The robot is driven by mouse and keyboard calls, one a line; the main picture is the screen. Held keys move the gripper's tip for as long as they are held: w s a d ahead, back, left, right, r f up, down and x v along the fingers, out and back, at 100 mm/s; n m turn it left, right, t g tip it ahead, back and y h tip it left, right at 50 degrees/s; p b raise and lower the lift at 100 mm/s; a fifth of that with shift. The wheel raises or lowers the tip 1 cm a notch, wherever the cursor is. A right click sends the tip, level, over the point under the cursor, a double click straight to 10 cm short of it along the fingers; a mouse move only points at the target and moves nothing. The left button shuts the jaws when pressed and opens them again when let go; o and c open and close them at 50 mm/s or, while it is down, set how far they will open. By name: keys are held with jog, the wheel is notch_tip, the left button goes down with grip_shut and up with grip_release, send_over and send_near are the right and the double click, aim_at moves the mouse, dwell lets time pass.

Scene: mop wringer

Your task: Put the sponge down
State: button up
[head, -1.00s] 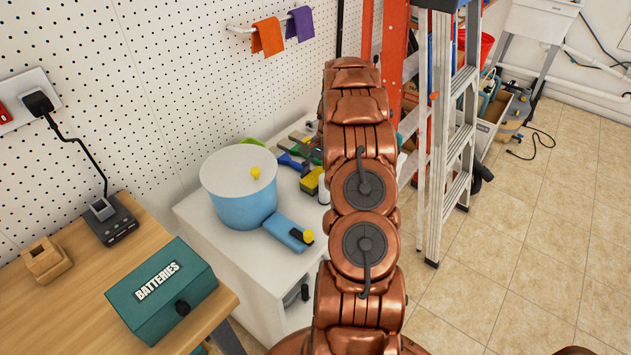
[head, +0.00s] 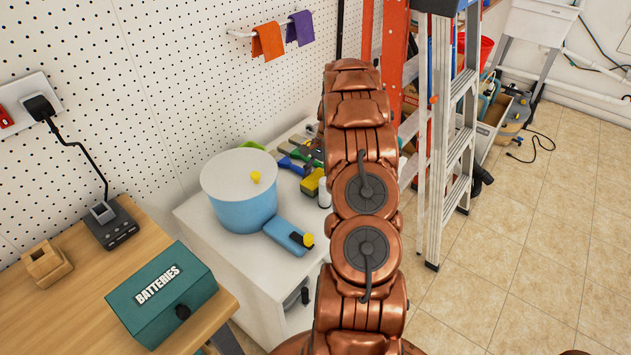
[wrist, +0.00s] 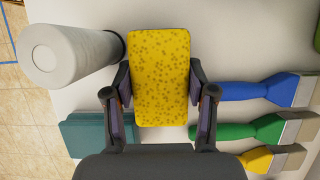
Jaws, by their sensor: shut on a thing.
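The sponge (wrist: 160,75) is a yellow block with darker spots, upright in the middle of the wrist view. My gripper (wrist: 159,85) is shut on it, with one dark finger against each long side. In the head view the sponge (head: 312,183) shows as a small yellow and green block just left of my arm, over the white cabinet top (head: 216,195). I cannot tell whether the sponge touches the top.
A white cylinder (wrist: 68,55) stands close left of the sponge. Scrapers with blue (wrist: 240,90), green (wrist: 240,130) and yellow (wrist: 258,159) handles lie to the right.

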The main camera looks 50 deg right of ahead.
aim_at(315, 178)
notch_tip(315, 178, up, 18)
jog(key=b, duration=0.2)
jog(key=shift+f+b, duration=0.15)
jog(key=shift+b, duration=0.25)
